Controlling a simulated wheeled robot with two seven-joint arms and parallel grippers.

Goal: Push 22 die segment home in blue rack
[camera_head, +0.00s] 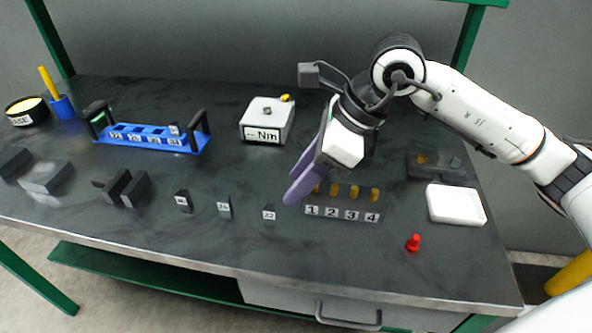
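The blue rack (200,143) stands at the back left, with a black handle at each end and a row of labelled slots. One dark die segment (174,128) stands in its right-end slot. Three dark die segments with white labels stand on the table in front: a left one (184,201), a middle one (224,207) and a right one (269,214), whose small label appears to read 22. My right gripper (291,188) has purple fingers, looks open and empty, and hangs above and right of that right segment. My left gripper is out of view.
A white Nm box (267,120) stands behind centre. Several brass pins (354,191) stand behind a numbered strip (342,213). A white tray (456,204) and red peg (413,243) are right. Dark blocks (47,177), a blue cup (63,107) and a round tin (27,111) are left.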

